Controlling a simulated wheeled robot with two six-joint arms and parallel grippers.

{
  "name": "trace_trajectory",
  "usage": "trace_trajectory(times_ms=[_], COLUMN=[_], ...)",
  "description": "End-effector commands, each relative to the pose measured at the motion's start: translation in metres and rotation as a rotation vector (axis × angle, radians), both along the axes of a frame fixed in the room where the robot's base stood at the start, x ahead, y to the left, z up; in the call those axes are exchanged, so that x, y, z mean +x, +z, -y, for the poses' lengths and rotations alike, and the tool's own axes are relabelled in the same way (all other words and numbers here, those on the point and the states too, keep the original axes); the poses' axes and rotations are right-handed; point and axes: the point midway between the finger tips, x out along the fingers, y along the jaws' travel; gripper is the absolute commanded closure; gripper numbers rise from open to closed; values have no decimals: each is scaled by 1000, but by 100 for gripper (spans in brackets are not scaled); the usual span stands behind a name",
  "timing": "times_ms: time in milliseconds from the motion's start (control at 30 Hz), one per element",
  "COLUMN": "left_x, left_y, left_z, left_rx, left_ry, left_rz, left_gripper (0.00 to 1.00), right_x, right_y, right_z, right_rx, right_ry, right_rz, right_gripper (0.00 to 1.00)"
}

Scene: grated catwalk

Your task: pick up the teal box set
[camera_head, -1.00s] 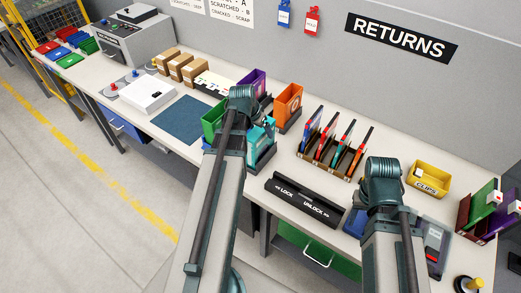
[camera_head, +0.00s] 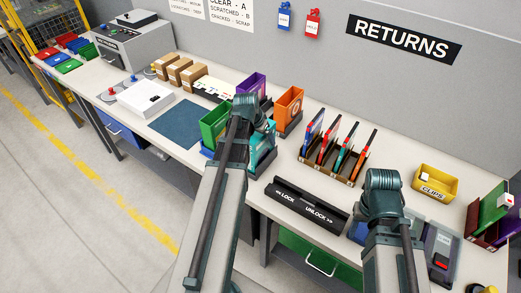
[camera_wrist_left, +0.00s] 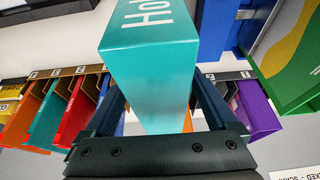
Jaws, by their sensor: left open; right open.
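The teal box set (camera_head: 264,157) stands upright in the row of box sets on the bench, partly hidden by my left arm in the head view. In the left wrist view the teal box (camera_wrist_left: 150,62) with white lettering fills the space between the fingers of my left gripper (camera_wrist_left: 160,105). The left gripper (camera_head: 262,130) is open around the box, one finger on each side; I cannot tell whether they touch it. My right gripper (camera_head: 385,200) is over the bench right of the lock bar, its fingers hidden by its own wrist.
A green box (camera_head: 214,124), a purple box (camera_head: 251,88) and an orange box (camera_head: 288,104) stand close around the teal one. A black lock bar (camera_head: 306,205) lies in front. A rack of thin cases (camera_head: 335,150) and a yellow clips bin (camera_head: 436,181) are to the right.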

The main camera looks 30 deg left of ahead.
Motion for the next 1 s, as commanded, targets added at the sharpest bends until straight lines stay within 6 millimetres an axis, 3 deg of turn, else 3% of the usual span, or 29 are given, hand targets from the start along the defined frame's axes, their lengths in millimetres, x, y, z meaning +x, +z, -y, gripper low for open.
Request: trace_trajectory(times_ms=[667,1000], left_x=[0,0], left_y=[-5,-5], left_z=[0,0], left_rx=[0,0], left_ry=[0,0], left_rz=[0,0], left_gripper=[9,66], right_x=[0,0], right_y=[-5,-5], right_z=[0,0], right_rx=[0,0], right_ry=[0,0], right_rz=[0,0], right_gripper=[50,50])
